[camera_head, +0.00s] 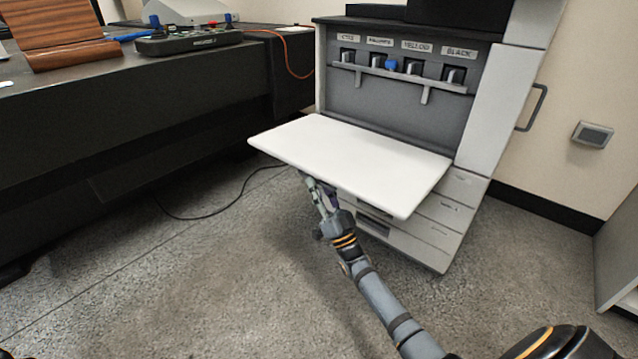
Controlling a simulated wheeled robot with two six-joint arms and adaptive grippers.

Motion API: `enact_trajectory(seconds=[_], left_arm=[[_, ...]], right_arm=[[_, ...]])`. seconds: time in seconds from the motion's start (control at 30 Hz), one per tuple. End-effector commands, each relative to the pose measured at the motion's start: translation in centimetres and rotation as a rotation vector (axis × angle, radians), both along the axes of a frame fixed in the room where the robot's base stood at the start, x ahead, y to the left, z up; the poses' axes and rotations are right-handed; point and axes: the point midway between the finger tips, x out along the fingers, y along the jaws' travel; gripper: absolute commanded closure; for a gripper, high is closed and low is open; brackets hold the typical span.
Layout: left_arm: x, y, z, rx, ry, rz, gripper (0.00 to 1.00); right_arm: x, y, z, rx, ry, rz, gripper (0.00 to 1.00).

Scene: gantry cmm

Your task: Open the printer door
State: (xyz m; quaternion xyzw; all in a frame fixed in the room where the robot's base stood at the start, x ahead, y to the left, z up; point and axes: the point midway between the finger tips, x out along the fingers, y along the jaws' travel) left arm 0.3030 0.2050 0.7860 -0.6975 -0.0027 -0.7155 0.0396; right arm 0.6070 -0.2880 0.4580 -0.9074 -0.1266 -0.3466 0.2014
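The printer door (352,160) is a white panel on the front of the printer (497,103). It is folded down to roughly level, and the toner bay (400,110) behind it is exposed, with labelled slots and a blue knob. My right gripper (308,182) is below the door's front edge, near its left part. The fingertips are partly hidden under the door, so I cannot tell whether they touch it or whether they are open. My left gripper is not in view.
A dark desk (130,90) stands to the left, with a control box (188,40) and a wooden stand (60,45) on it. A black cable (215,212) lies on the floor. Drawers (435,215) sit below the door.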

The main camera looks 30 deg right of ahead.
Motion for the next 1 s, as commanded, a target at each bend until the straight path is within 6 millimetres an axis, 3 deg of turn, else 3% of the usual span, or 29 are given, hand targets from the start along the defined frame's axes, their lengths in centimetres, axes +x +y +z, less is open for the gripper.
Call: enact_trajectory(seconds=[0.2, 0.4, 0.9, 1.0], left_arm=[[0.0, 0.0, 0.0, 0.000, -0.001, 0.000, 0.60], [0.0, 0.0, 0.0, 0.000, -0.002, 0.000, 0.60], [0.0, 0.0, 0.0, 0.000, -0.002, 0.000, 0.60], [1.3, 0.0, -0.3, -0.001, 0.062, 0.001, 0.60]], right_arm=[[-3.0, -0.5, -3.0, -0.001, 0.005, -0.001, 0.67], [-4.7, -0.8, -4.5, -0.001, 0.002, -0.002, 0.67], [-4.9, -0.8, -4.6, -0.001, 0.002, -0.002, 0.67], [-4.5, -0.5, -5.1, -0.007, 0.046, -0.011, 0.67]])
